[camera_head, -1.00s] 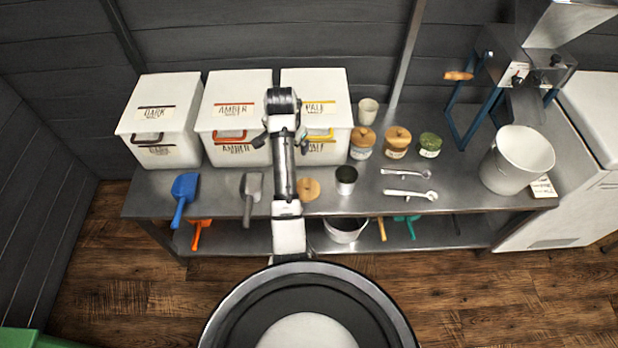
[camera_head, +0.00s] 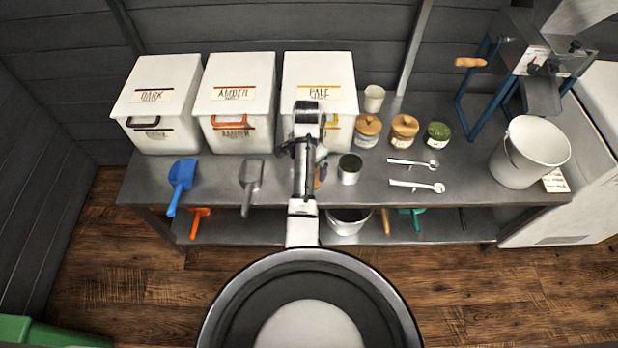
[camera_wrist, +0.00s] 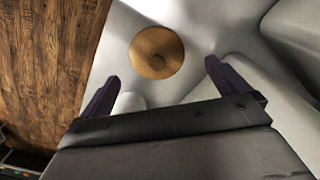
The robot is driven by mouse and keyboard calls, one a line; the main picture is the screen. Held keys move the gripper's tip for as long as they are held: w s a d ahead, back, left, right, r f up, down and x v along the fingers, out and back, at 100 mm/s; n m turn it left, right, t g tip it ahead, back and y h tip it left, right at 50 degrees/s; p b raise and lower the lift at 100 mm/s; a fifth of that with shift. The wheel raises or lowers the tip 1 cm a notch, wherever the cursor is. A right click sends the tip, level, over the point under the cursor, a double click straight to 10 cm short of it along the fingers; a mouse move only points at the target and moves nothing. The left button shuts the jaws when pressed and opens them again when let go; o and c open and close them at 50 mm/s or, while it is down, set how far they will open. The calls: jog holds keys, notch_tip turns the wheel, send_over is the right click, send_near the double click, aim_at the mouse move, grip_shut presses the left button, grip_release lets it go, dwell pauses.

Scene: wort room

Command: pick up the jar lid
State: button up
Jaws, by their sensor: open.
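The jar lid (camera_wrist: 157,52) is a round wooden disc with a small knob in its middle. It lies flat on the metal bench. In the wrist view it is beyond my fingertips and roughly midway between their lines. In the head view only a sliver of the lid (camera_head: 318,180) shows beside my arm, which hides the rest. My gripper (camera_wrist: 162,70) is open, with nothing between its dark fingers. It is over the bench near the lid; the exact height above it is hard to tell.
A steel cup (camera_head: 349,169) stands close right of the lid. A grey scoop (camera_head: 251,178) and blue scoop (camera_head: 182,177) lie to the left. The pale malt bin (camera_head: 319,85) is behind.

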jog(key=f, duration=0.2)
jog(key=f+p, duration=0.1)
jog(key=f, duration=0.2)
jog(key=shift+s+d+f, duration=0.1)
jog(key=shift+s+d, duration=0.05)
jog(key=shift+d, duration=0.05)
jog(key=shift+c, duration=0.3)
jog(key=c, duration=0.9)
jog(key=shift+o, duration=0.2)
